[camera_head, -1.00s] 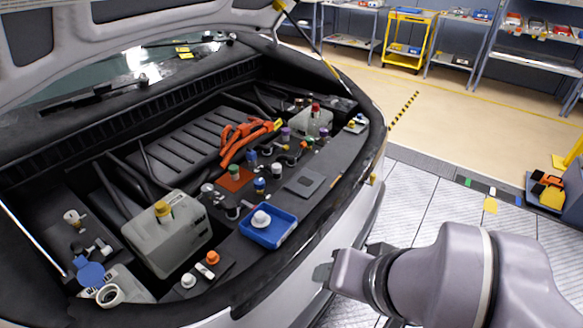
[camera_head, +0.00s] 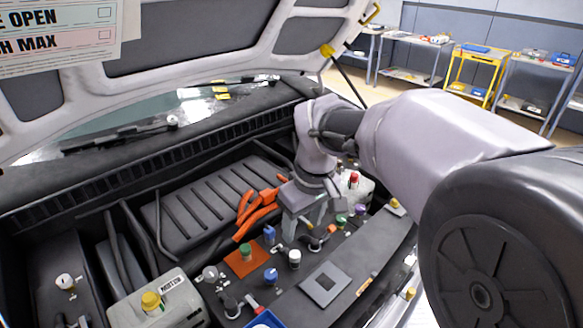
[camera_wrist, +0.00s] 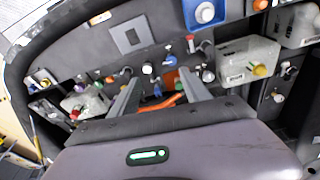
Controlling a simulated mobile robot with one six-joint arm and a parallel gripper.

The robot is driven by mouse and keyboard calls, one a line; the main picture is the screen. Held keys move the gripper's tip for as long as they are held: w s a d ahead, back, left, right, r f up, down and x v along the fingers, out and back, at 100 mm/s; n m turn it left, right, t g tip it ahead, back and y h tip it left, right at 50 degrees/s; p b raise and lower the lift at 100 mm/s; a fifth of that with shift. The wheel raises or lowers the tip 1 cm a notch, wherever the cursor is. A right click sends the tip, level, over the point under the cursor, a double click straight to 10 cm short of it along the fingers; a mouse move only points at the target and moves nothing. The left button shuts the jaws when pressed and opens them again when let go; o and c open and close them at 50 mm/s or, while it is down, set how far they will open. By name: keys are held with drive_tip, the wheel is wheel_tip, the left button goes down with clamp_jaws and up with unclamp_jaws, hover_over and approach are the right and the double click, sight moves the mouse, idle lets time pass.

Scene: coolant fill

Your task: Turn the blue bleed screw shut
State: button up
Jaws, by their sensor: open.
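Two blue-capped fittings show in the head view: one (camera_head: 270,232) beside the orange cable, and one (camera_head: 271,276) nearer the blue tray. I cannot tell for sure which is the bleed screw. My gripper (camera_head: 289,236) points down into the engine bay, just right of the farther blue fitting. In the wrist view my gripper (camera_wrist: 156,76) is open, its two fingers apart. The farther blue fitting (camera_wrist: 158,90) shows between them, with nothing visibly gripped. The nearer one (camera_wrist: 168,47) shows beyond the fingertips.
A white cap (camera_head: 294,255) stands close to my gripper. A green cap (camera_head: 246,250) on a red-orange plate and an orange cable (camera_head: 258,212) lie to the left. Purple, green and red caps crowd the right. A reservoir with a yellow cap (camera_head: 151,301) stands at lower left.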

sight(270, 273)
drive_tip(key=w+a+f+n+g+h+p, duration=0.1)
drive_tip(key=w+a+f+n+g+p, duration=0.1)
drive_tip(key=w+a+f+n, duration=0.5)
drive_tip(key=shift+m, duration=0.6)
drive_tip(key=f+b, duration=0.2)
drive_tip(key=f, duration=0.4)
drive_tip(key=s+a+f+b, duration=0.1)
drive_tip(key=f+b, duration=0.1)
drive_tip(key=f, duration=0.4)
drive_tip(key=a+f+b, duration=0.1)
drive_tip(key=f+b, duration=0.1)
drive_tip(key=f, duration=0.5)
drive_tip(key=shift+s, duration=0.4)
drive_tip(key=shift+c, duration=0.2)
drive_tip(key=shift+r, duration=0.1)
clamp_jaws()
